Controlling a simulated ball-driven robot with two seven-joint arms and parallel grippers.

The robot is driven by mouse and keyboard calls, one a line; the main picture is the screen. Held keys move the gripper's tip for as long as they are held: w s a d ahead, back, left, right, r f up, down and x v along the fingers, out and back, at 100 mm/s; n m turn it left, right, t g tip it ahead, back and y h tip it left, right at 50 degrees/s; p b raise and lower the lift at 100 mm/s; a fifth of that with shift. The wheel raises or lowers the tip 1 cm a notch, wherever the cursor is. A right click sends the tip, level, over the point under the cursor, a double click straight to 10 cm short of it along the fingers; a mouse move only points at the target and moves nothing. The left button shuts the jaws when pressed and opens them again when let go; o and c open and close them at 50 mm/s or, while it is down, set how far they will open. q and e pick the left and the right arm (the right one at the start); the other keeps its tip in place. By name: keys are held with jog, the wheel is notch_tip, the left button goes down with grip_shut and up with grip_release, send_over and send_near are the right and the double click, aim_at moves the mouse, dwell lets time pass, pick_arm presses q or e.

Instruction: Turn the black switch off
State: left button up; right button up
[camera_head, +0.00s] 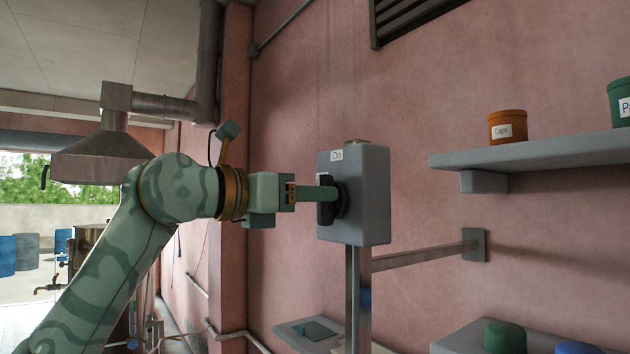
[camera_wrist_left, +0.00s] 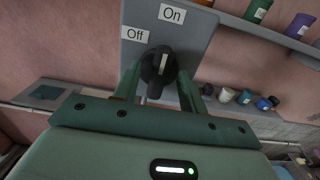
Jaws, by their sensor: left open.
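The black switch (camera_head: 327,200) is a rotary knob on the face of a grey box (camera_head: 367,190) on a post by the pink wall. In the left wrist view the black switch (camera_wrist_left: 158,68) has a pale mark on its handle, which points up toward the "On" label (camera_wrist_left: 172,13). The "Off" label (camera_wrist_left: 135,34) is at the upper left of the knob. My left gripper (camera_head: 328,194) reaches the knob from the left. In the left wrist view its open fingers (camera_wrist_left: 158,85) stand on either side of the knob; contact cannot be told. My right gripper is not in view.
A grey shelf (camera_head: 540,151) on the right wall holds an orange "Caps" jar (camera_head: 507,126) and a green jar (camera_head: 620,101). A lower shelf (camera_head: 465,339) holds green and blue items. A wall bracket (camera_head: 420,256) runs behind the post.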

pick_arm(q)
jog(key=shift+w+d, duration=0.45)
jog(key=shift+d, duration=0.15)
grip_shut()
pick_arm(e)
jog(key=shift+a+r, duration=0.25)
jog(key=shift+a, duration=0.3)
